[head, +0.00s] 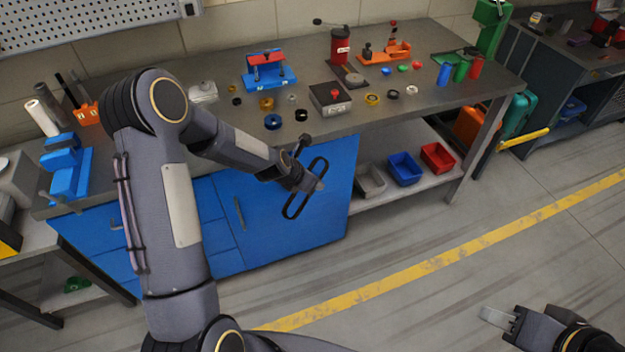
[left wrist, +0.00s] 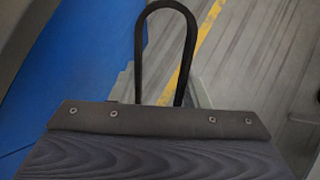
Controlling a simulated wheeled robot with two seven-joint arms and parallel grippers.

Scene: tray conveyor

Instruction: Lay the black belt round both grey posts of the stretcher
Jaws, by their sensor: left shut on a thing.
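The black belt (head: 289,210) is a long narrow closed loop, held in the air in front of the blue cabinet door. My left gripper (head: 318,185) is shut on it near the middle of the loop, and the ends stick out above and below. In the left wrist view the belt (left wrist: 187,62) arches up beyond the wrist housing, which hides its lower part. My right gripper (head: 497,317) is over the floor at the bottom right, away from the belt; its jaw opening is unclear. I cannot make out the stretcher's two grey posts for certain.
The workbench (head: 425,100) carries a blue stand with a red top (head: 268,72), a grey box with a red button (head: 330,98), and several small rings and cups. A blue vise-like device (head: 65,170) stands at the left. Bins (head: 404,168) sit on the lower shelf.

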